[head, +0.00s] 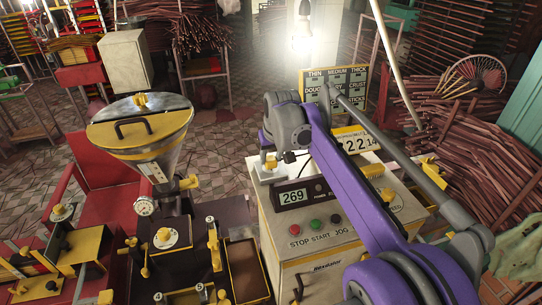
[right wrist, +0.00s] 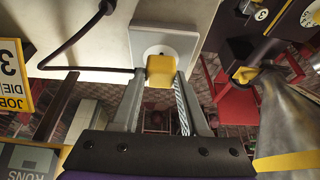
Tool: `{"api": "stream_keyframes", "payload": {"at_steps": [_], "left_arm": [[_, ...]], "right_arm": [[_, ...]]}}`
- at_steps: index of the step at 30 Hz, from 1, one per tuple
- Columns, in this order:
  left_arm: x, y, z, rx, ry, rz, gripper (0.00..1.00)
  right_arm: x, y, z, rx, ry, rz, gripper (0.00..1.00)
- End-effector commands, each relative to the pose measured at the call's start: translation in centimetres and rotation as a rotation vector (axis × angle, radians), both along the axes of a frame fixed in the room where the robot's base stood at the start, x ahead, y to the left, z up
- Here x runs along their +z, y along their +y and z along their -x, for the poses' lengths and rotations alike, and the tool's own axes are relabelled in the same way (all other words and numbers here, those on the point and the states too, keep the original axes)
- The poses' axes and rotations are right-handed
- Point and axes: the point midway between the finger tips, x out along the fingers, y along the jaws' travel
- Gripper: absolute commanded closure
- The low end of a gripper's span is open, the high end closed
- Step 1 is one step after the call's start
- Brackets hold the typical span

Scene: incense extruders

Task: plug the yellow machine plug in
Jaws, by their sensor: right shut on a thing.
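The yellow machine plug (right wrist: 160,71) sits between the two fingertips of my right gripper (right wrist: 158,80) in the right wrist view. The plug is right at a white socket plate (right wrist: 180,42) and covers its lower part. Part of the round recess shows above the plug. I cannot tell how deep the plug sits in it. A dark cord (right wrist: 80,67) runs in from the left toward the gripper. In the head view my right gripper (head: 272,150) is above the pale machine cabinet, partly hidden by my purple arm. My left gripper is in neither view.
A lit bulb (head: 302,45) hangs behind. Stick bundles (head: 480,140) crowd the right.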

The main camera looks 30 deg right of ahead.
Motion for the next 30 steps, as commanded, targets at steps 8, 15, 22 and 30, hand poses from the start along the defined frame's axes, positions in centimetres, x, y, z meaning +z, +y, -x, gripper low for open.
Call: {"api": "stream_keyframes", "payload": {"at_steps": [8, 15, 22, 30], "left_arm": [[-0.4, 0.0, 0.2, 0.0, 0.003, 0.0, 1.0], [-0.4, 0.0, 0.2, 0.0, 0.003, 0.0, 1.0], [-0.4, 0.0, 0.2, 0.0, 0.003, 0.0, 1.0], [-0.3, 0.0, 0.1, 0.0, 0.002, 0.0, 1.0]], "right_arm": [[-0.6, 0.0, 0.0, 0.0, 0.0, 0.0, 1.0], [-0.7, 0.0, 0.0, 0.0, 0.0, 0.0, 0.29], [-0.7, 0.0, 0.0, 0.0, 0.0, 0.0, 0.21], [0.7, 0.1, 0.6, 0.0, 0.0, 0.0, 0.21]]}}
